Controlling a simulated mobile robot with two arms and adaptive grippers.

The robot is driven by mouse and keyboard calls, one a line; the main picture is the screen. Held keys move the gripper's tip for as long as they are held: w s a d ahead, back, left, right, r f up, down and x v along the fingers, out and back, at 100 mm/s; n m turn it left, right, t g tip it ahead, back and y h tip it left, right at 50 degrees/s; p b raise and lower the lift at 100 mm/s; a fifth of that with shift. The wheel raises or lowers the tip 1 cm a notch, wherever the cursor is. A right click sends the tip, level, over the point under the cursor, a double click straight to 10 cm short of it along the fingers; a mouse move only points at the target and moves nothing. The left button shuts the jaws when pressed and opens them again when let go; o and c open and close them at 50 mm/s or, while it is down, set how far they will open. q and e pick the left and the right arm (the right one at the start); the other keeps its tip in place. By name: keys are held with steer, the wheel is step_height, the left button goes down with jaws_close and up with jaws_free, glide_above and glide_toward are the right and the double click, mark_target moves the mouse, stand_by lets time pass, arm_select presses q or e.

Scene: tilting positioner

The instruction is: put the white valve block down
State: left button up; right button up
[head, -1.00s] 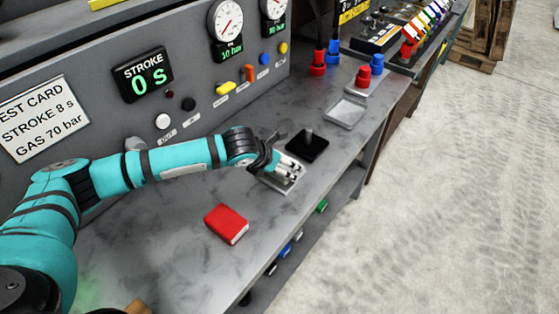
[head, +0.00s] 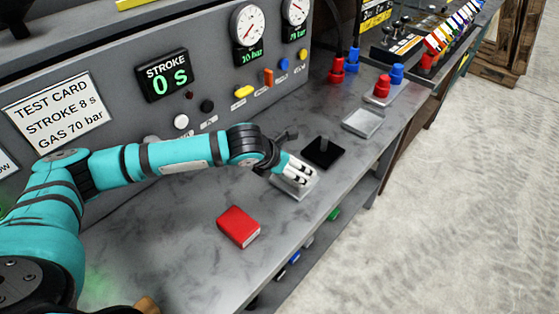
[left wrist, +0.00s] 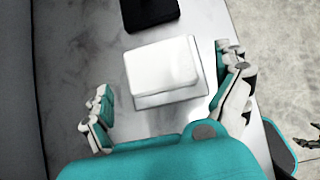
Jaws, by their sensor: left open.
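The white valve block (left wrist: 162,62) is in the left wrist view, between and a little beyond the fingertips of my left gripper (left wrist: 168,98). The gripper is open, with a gap between each finger and the block. The block stands on or just above a pale grey plate (left wrist: 172,100); I cannot tell whether they touch. In the head view my left gripper (head: 297,172) is low over this plate (head: 292,191) on the bench, and its fingers largely hide the block.
A red box (head: 238,227) lies nearer on the bench (head: 190,260). An empty grey tray (head: 362,123) is farther right. The control panel (head: 120,85) stands behind the arm.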

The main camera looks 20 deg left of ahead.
arm_select(q)
steer(key=v, duration=0.8)
steer(key=shift+f, duration=0.1)
